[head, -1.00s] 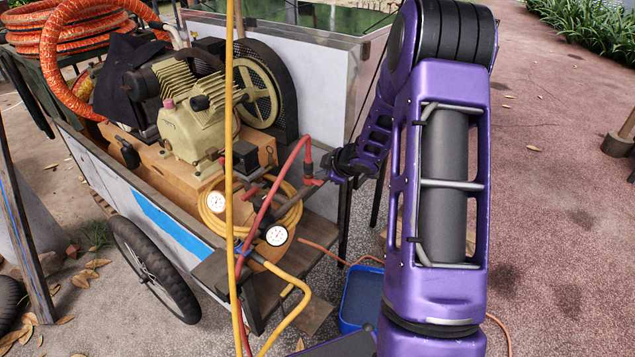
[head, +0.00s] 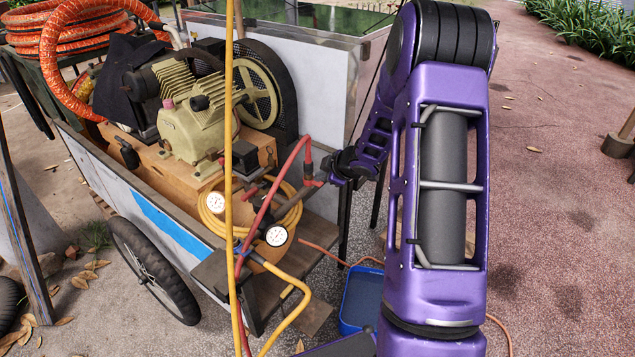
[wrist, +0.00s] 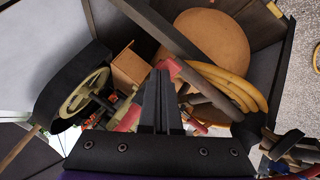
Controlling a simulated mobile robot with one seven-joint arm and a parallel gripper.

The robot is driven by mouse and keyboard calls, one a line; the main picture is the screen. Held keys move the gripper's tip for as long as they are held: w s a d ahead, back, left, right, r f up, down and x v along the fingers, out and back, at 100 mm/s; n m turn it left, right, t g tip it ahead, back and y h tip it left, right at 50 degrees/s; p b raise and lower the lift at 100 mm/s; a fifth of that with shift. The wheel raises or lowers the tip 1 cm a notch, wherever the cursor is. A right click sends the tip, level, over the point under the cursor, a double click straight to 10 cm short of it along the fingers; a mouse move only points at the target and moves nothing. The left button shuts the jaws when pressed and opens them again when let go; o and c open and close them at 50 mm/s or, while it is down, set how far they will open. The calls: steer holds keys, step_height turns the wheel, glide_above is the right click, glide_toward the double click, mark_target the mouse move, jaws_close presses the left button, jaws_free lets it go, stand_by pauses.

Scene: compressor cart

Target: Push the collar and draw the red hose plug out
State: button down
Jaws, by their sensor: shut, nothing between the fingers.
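The red hose (head: 268,207) rises from the lower left, arches over and comes down to its red plug (head: 308,166) at the manifold on the cart's right end. A dark fitting joins there; the collar is too small to make out. My gripper (head: 318,178) is at the right side of this plug and fitting, partly hidden by its dark parts. In the wrist view my gripper (wrist: 163,72) has its two dark fingers together with nothing between them. A red part (wrist: 171,68) shows right at the fingertips; I cannot tell whether they touch it.
Two pressure gauges (head: 277,235), a coiled yellow hose (head: 290,215) and a dark manifold pipe are left of my gripper. The compressor (head: 195,125) stands behind. A yellow hose (head: 229,100) hangs in front. A blue tray (head: 361,300) lies below on open ground.

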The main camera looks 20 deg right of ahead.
mark_target(321, 184)
steer(key=shift+f, duration=0.15)
stand_by(0.3)
steer(key=shift+r+p, duration=0.95)
step_height(321, 184, up, 5)
steer(key=p, duration=0.4)
steer(key=shift+p, duration=0.3)
